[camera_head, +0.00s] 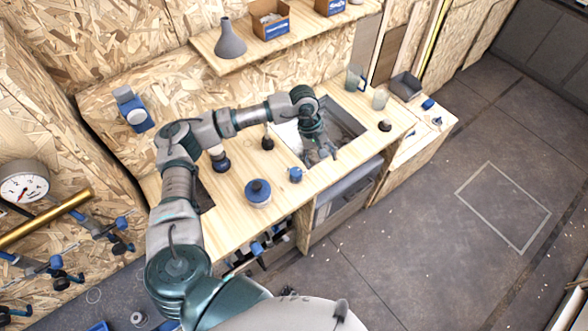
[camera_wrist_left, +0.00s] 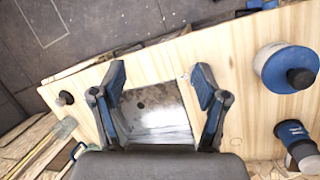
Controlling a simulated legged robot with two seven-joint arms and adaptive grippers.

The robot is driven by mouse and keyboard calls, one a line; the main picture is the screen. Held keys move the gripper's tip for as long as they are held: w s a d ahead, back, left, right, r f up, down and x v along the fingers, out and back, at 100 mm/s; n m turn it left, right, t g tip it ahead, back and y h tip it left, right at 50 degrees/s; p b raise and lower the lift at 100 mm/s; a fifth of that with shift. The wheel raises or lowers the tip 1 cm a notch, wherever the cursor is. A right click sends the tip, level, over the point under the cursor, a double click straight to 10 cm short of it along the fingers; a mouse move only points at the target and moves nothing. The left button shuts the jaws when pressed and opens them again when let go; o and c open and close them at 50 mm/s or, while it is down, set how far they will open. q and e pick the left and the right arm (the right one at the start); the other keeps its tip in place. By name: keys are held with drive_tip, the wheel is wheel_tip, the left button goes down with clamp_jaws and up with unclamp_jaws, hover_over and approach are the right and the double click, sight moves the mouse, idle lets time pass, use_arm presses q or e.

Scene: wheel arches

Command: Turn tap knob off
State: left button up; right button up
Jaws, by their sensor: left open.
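My left gripper (camera_head: 322,150) is over the sink (camera_head: 348,122), fingers pointing down. In the left wrist view my left gripper (camera_wrist_left: 160,82) is open, its two blue-padded fingers apart with the sink basin (camera_wrist_left: 155,112) between and below them. Nothing is held. I cannot make out a tap spout, and cannot tell which part is the tap knob. A small dark round knob-like piece (camera_head: 385,126) stands on the counter right of the sink; it also shows in the left wrist view (camera_wrist_left: 65,98). My right gripper is not in view.
A blue-topped round container (camera_head: 258,192) and a dark-and-blue bottle (camera_head: 220,160) stand on the wooden counter (camera_head: 228,222) left of the sink. A glass jug (camera_head: 354,78) and a grey bin (camera_head: 405,86) stand behind right. A shelf (camera_head: 285,42) hangs above. The floor at right is open.

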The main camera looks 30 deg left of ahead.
use_arm(q)
drive_tip(key=a+r+y, duration=0.2)
drive_tip(key=a+y, duration=0.1)
drive_tip(key=a, duration=0.5)
drive_tip(key=p, duration=0.1)
hover_over(295, 171)
drive_tip(key=shift+y, duration=0.3)
drive_tip(key=f, duration=0.7)
drive_tip(key=shift+d+f, duration=0.2)
drive_tip(key=shift+d, duration=0.05)
drive_tip(key=f, duration=0.2)
drive_tip(key=f+p, duration=0.1)
drive_tip(key=f, duration=0.5)
drive_tip(key=shift+w+a+f, duration=0.1)
drive_tip(key=shift+a, duration=0.25)
drive_tip(key=shift+d+f, duration=0.1)
drive_tip(key=shift+f, duration=0.15)
drive_tip(key=shift+d+f, duration=0.15)
drive_tip(key=shift+d, duration=0.1)
drive_tip(key=c, duration=1.2)
drive_tip(key=shift+o, duration=0.2)
drive_tip(key=shift+a, duration=0.25)
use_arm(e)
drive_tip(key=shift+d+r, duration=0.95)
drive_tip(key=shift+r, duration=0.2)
